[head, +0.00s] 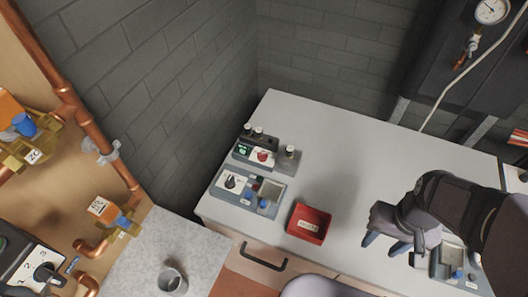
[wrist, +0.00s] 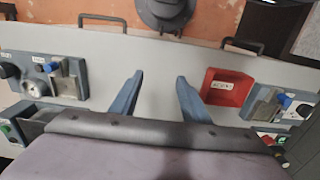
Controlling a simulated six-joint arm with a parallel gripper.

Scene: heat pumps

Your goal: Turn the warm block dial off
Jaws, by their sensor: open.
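Two grey block units with controls stand on the pale bench. The left unit (head: 247,190) has a black dial (head: 231,182) on a white plate and a blue knob beside it. The right unit (head: 460,270) is partly hidden by my arm; it shows at the left of the wrist view (wrist: 62,78), with a round silver part, a blue knob and a black dial (wrist: 8,70) at the picture's edge. The labels are too small to tell which is the warm block. My gripper (head: 386,246) is open and empty above the bench, between the red tray and the right unit, touching no dial.
A red tray (head: 309,224) lies left of my gripper. A dark box with a green display (head: 253,150) stands behind the left unit. A drawer handle (head: 263,257) sits on the bench front. Copper pipes are at far left. The bench's middle back is clear.

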